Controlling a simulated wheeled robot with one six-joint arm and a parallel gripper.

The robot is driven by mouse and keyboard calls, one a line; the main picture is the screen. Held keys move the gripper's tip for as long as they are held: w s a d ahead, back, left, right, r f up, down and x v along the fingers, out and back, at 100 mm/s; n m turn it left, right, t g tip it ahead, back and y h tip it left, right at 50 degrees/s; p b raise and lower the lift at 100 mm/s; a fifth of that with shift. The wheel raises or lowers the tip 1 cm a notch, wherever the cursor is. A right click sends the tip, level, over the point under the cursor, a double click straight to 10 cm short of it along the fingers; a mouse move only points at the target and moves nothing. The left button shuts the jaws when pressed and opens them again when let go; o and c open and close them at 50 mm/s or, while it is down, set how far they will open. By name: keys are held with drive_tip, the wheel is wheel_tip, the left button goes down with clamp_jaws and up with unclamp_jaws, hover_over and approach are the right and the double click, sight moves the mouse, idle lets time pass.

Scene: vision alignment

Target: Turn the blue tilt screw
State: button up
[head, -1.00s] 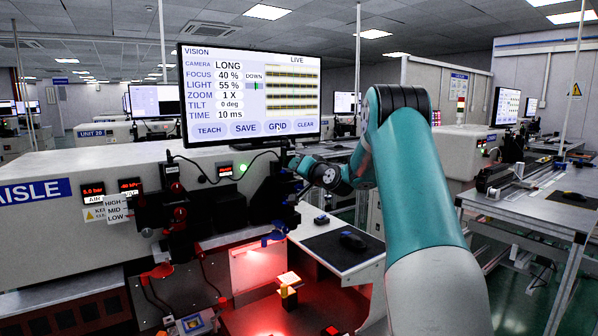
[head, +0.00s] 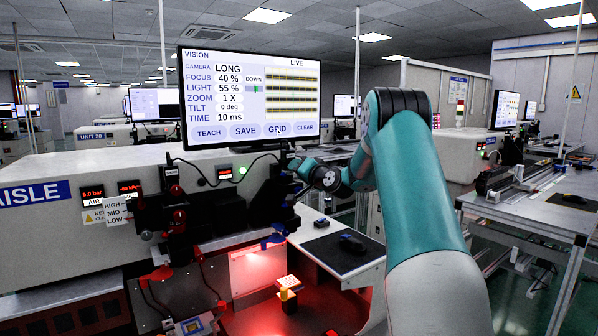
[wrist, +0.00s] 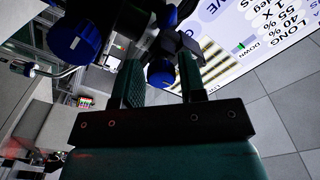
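In the wrist view a small blue knob (wrist: 162,72) shows in the gap between the two dark fingers of my gripper (wrist: 160,78). The fingers are apart, and I see no clear contact with the knob. A larger blue knob (wrist: 72,38) is at the upper left, outside the fingers. I cannot tell which blue knob is the tilt screw. In the head view my arm reaches to the dark fixture right of the machine's front, under the monitor; the fingertips are too small to make out. The monitor (head: 250,97) reads TILT 0 deg.
A blue part (head: 273,241) sits low on the fixture, above a red-lit bay with a yellow block (head: 288,300). A white side table (head: 322,228) with a black mouse stands to the right. Dark brackets crowd close around the fingers in the wrist view.

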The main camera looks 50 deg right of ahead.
drive_tip(key=b+v, duration=0.7)
drive_tip(key=v, duration=1)
drive_tip(key=shift+s, duration=0.2)
